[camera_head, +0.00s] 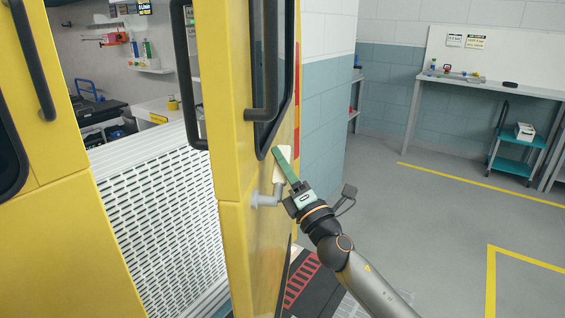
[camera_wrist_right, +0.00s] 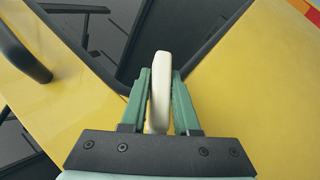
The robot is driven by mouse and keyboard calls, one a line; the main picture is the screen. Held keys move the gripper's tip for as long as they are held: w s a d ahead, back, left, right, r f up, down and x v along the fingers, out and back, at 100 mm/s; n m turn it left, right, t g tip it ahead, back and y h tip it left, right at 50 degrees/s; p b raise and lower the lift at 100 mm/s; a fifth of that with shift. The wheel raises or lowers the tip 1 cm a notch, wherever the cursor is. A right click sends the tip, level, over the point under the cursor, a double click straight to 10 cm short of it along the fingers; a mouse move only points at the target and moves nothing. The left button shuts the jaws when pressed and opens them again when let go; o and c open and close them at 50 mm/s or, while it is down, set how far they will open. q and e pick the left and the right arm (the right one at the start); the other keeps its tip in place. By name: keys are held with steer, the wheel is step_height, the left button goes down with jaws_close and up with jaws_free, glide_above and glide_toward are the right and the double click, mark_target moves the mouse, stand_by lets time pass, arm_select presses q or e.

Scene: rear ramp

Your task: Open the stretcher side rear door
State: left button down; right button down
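A yellow rear door (camera_head: 235,215) with a dark window stands swung out in the middle of the head view, with an open gap to its left. A pale door handle (camera_wrist_right: 160,90) sits on its outer face; in the head view it is partly hidden by the green fingers. My right gripper (camera_head: 282,168) is at this handle. In the right wrist view the green fingers of the gripper (camera_wrist_right: 160,95) lie close against both sides of the handle, shut on it. My left gripper is not in view.
A perforated grey ramp (camera_head: 165,210) stands upright in the gap. Another yellow vehicle panel (camera_head: 60,230) is at the left. Black grab bars (camera_head: 262,65) stick out from the door. Grey floor (camera_head: 430,230) is free at the right, before a workbench (camera_head: 490,85) and teal cart (camera_head: 513,165).

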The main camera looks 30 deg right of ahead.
steer(key=c, duration=0.7)
jaws_free()
steer(key=shift+s+a+r, duration=0.1)
steer(key=shift+a+r, duration=0.05)
steer(key=shift+r, duration=0.05)
steer(key=shift+s+f, duration=0.4)
steer(key=shift+b+v, duration=1.75)
steer(key=shift+v, duration=4)
